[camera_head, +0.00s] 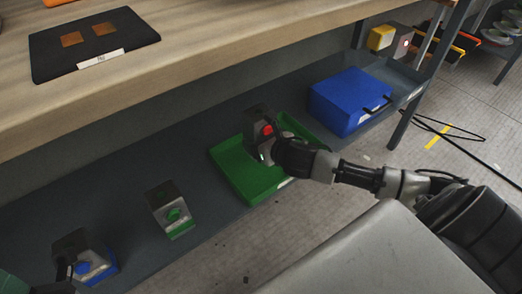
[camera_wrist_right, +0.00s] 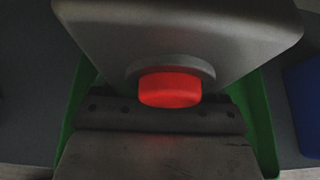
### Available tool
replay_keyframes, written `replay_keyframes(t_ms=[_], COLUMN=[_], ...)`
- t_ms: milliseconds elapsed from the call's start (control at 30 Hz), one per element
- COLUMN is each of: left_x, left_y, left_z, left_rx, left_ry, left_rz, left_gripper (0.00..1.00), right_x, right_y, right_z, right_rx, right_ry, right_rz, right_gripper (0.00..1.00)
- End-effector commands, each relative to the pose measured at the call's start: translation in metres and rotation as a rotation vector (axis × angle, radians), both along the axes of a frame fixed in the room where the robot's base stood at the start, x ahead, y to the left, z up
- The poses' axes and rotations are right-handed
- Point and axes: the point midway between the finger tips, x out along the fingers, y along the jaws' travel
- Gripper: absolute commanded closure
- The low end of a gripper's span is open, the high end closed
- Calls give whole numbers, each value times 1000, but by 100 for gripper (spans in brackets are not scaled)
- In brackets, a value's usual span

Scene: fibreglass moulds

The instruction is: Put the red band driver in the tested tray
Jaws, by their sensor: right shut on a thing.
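The red band driver (camera_head: 259,125), a dark grey block with a round red part, is at the green tray (camera_head: 245,188) on the lower shelf. My right gripper (camera_head: 275,150) is shut on it from the right. In the right wrist view the driver (camera_wrist_right: 180,35) fills the top, its red part facing me, with the green tray walls (camera_wrist_right: 262,125) on both sides. I cannot tell whether its base touches the tray floor. A dark part at the lower left edge of the head view may be my left gripper (camera_head: 64,268); its jaws are unclear.
On the lower shelf, a grey driver with green (camera_head: 170,208) and one with blue (camera_head: 88,255) stand left of the tray. A blue bin (camera_head: 350,100) stands to the right. The wooden worktop (camera_head: 200,60) overhangs behind, carrying a black mat (camera_head: 92,42).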

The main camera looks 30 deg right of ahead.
Motion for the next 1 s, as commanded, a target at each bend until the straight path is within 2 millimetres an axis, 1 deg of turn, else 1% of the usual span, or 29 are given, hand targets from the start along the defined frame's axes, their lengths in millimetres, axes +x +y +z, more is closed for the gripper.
replay_keyframes(t_ms=[33, 200, 267, 500, 600, 633, 700, 767, 800, 1000], left_x=[0, 0, 0, 0, 1, 1, 1, 1, 1, 1], left_y=[0, 0, 0, 0, 0, 0, 0, 0, 0, 0], left_z=[-7, -25, -27, -24, -24, -24, -24, -24, -24, -24], left_rx=[0, 1, 1, 1, 1, 1, 1, 1, 1, 1], left_ry=[0, 2, 2, 3, 4, 4, 4, 4, 4, 4], left_rz=[0, 0, 0, 0, 0, 0, 0, 0, 0, 0], left_gripper=[100, 100, 100, 100, 100, 100, 100, 100, 100, 100], right_x=[0, 0, 0, 0, 0, -1, -1, -1, -1, -1], right_y=[0, 0, 0, 0, 0, 0, 0, 0, 0, 0], right_z=[-9, -36, -38, -36, -39, -39, -39, -39, -39, -39], right_rx=[1, 3, 2, 1, 0, 0, 0, 0, 1, 1], right_ry=[0, 0, -1, -2, -2, 0, 0, 0, 0, 0], right_rz=[0, 0, -1, -1, -1, -1, -1, -1, -1, -1], right_gripper=[60, 60, 60, 60, 60, 23, 12, 3, 0, 0])
